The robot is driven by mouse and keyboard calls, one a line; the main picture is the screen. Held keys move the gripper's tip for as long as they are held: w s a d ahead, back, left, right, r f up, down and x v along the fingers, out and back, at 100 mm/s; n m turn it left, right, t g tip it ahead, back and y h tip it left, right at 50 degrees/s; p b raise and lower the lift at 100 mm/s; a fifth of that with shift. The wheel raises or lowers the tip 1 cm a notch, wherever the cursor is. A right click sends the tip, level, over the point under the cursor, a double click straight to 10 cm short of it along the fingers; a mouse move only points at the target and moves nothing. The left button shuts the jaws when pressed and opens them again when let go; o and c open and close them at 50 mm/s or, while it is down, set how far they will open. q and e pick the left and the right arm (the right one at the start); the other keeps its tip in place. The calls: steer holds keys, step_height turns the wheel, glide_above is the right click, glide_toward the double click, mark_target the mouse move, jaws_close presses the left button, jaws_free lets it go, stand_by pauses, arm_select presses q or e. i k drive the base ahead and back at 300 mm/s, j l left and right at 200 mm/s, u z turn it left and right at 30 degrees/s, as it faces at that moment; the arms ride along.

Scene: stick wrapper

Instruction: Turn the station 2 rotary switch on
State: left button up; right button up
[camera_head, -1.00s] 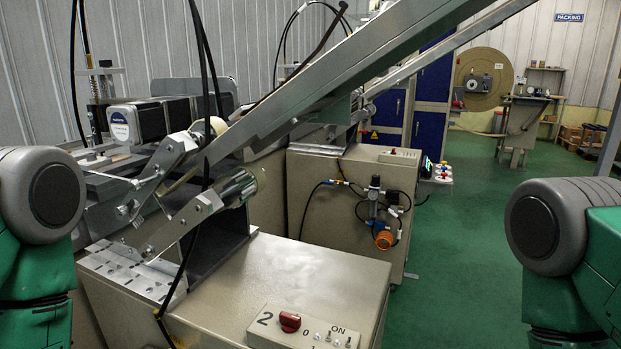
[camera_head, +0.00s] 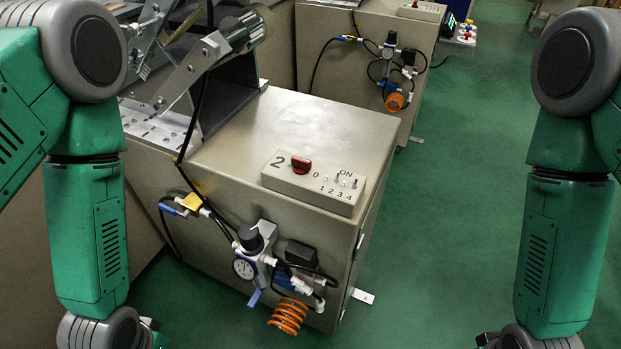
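The station 2 control box (camera_head: 312,190) sits on top of the beige cabinet, near its front edge, marked with a "2". The red rotary switch (camera_head: 301,164) is on the box's left part, beside a "0" mark. Several small toggle switches (camera_head: 340,181) numbered from 1 stand to its right under the word "ON". My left arm comes down the left side and my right arm the right side. Both arms are well apart from the box.
The beige cabinet (camera_head: 270,118) has a bare top behind the box. An air regulator with a gauge (camera_head: 250,262) and an orange coiled hose (camera_head: 288,315) stick out from its front. Black cables run down its left side. Another cabinet (camera_head: 320,50) stands behind. Green floor (camera_head: 450,200) is clear to the right.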

mark_target(301, 166)
steer(key=k+l, duration=0.1)
steer(key=l, duration=1.3)
